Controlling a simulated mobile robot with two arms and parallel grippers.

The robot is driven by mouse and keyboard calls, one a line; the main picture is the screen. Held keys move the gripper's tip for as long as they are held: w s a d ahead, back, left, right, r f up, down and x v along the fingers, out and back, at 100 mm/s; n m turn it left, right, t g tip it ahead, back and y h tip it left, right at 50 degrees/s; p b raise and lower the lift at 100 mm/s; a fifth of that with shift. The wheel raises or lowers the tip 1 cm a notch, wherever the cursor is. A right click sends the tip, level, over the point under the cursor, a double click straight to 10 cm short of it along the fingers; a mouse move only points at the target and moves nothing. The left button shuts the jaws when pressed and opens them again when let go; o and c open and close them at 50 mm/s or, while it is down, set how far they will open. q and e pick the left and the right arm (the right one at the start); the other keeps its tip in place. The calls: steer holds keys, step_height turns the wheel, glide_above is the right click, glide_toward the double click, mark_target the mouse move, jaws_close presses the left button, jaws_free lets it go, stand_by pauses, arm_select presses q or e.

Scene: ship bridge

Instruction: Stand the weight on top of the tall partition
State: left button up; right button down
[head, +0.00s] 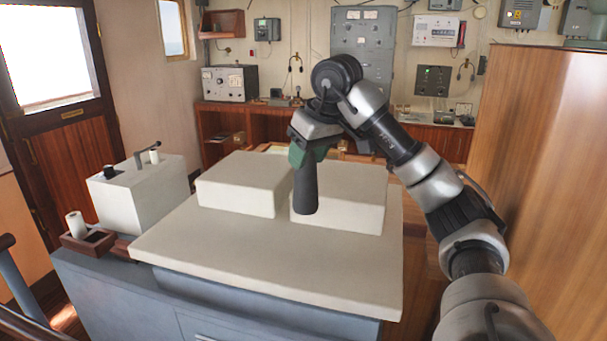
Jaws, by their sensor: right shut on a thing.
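My right gripper (309,156) is above the white-topped console, pointing down. It is shut on the weight (305,192), a dark grey upright cylinder that hangs below the jaws, in front of the gap between two raised white blocks. The weight's upper part is hidden by the gripper. The tall partition (535,150) is most likely the brown wooden panel at the right, well apart from the weight; its top edge shows near the top of the view. My left gripper is not in view.
The console top (235,255) is bare in front, with a left block (240,185) and a right block (350,200) on it. A white box with a lever (140,195) stands at the left. A radio unit (230,82) and wall panels are at the back.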

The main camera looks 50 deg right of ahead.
steer(key=w+a+f+p, duration=0.4)
steer(key=w+a+f, duration=0.2)
steer(key=f, duration=0.3)
steer(key=shift+w+a, duration=0.2)
steer(key=shift+a, duration=0.05)
steer(key=shift+f, duration=0.2)
steer(key=c, duration=0.8)
jaws_free()
steer(key=shift+f, duration=0.15)
steer(key=shift+o, duration=1.2)
steer(key=shift+s+a, duration=0.1)
steer(key=shift+s, duration=0.05)
steer(key=shift+r, duration=0.2)
